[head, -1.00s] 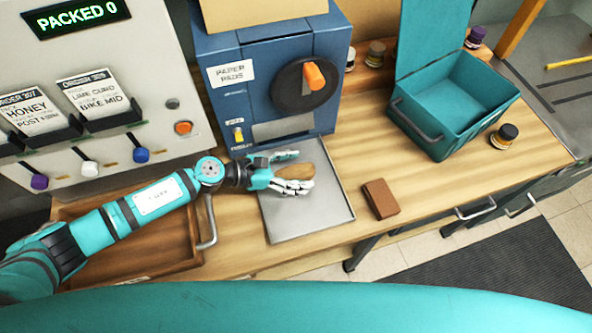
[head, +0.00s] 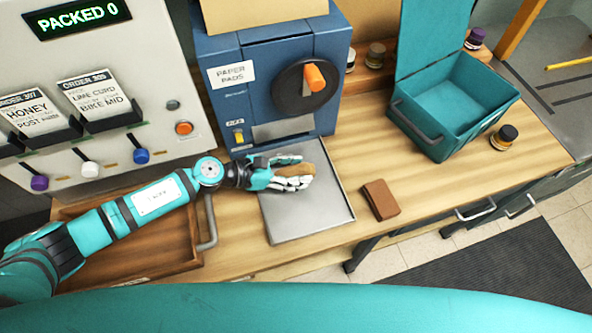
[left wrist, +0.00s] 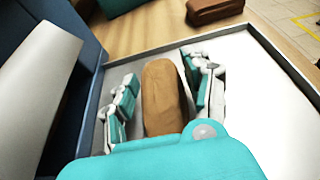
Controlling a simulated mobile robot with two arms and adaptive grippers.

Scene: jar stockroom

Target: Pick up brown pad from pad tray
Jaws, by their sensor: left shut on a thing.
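The brown pad (head: 296,170) is a rounded, elongated crumpled piece in the head view. It also shows in the left wrist view (left wrist: 164,95), between the fingers. My left gripper (head: 290,173) is shut on the pad, over the upper part of the grey metal pad tray (head: 305,215). In the left wrist view my left gripper (left wrist: 160,98) has fingers on both sides of the pad. I cannot tell whether the pad is clear of the tray floor. My right gripper is in neither view.
The blue paper pad machine (head: 265,85) with an orange-knobbed crank stands right behind the tray. A brown block (head: 380,200) lies right of the tray. An open teal box (head: 455,105) and a dark-lidded jar (head: 504,137) stand farther right. A wooden drawer (head: 130,240) lies left, under my arm.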

